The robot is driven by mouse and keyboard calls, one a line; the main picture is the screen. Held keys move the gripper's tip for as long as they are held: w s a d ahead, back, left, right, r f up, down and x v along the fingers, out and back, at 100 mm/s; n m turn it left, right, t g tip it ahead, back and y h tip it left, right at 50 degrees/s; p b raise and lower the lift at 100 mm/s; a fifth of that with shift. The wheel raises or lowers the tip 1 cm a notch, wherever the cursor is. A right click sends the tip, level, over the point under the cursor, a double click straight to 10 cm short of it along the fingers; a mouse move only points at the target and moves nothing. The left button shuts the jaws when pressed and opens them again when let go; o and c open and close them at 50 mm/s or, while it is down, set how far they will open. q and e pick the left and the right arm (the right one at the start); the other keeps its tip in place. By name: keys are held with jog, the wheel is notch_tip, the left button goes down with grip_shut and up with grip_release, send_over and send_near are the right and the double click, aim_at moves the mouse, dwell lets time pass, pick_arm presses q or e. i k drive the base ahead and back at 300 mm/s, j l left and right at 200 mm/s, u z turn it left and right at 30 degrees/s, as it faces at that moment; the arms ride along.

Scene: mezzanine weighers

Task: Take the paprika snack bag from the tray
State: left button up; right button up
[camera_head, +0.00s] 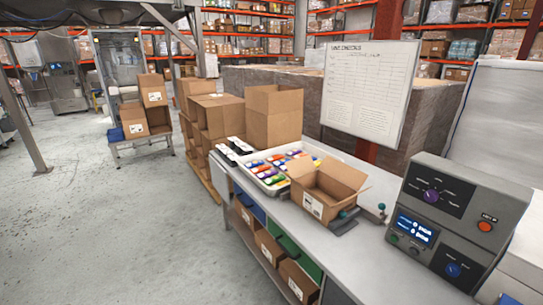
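A white tray (263,187) stands on the long grey bench, left of an open carton. Several small snack bags (284,165) lie in it in rows, in red, orange, yellow, green, blue and purple. The bags are too small to read, so I cannot tell which one is paprika. The carton hides part of the tray's near right side. Neither of my grippers is in view.
The open carton (325,190) stands right of the tray on the bench (345,262). A grey control box (455,222) with knobs and a lit display stands at the right. Cartons and bins fill the shelf below. Stacked cartons (272,115) stand behind the tray. The floor (110,220) at left is clear.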

aim_at(258, 170)
jog(key=i+j+z, duration=0.1)
jog(key=i+j, duration=0.15)
jog(key=i+j+z, duration=0.1)
jog(key=j, duration=0.25)
jog(key=i+j+z, duration=0.1)
jog(key=i+j, duration=0.2)
jog(key=i+j+z, duration=0.1)
jog(key=j, duration=0.25)
jog(key=i+j+z, duration=0.1)
jog(key=i+j, duration=0.15)
jog(key=i+j+z, duration=0.1)
jog(key=j, duration=0.4)
jog(key=i+j, duration=0.25)
jog(key=i+j+z, duration=0.15)
jog(key=j, duration=0.35)
jog(key=i+j+z, duration=0.1)
jog(key=j, duration=0.25)
jog(key=i+j+z, duration=0.1)
jog(key=j, duration=0.25)
jog(key=i+j+z, duration=0.1)
jog(key=j, duration=0.3)
jog(key=i+j+z, duration=0.1)
jog(key=i+j, duration=0.15)
jog(key=j, duration=0.15)
jog(key=i+j+z, duration=0.1)
jog(key=j, duration=0.3)
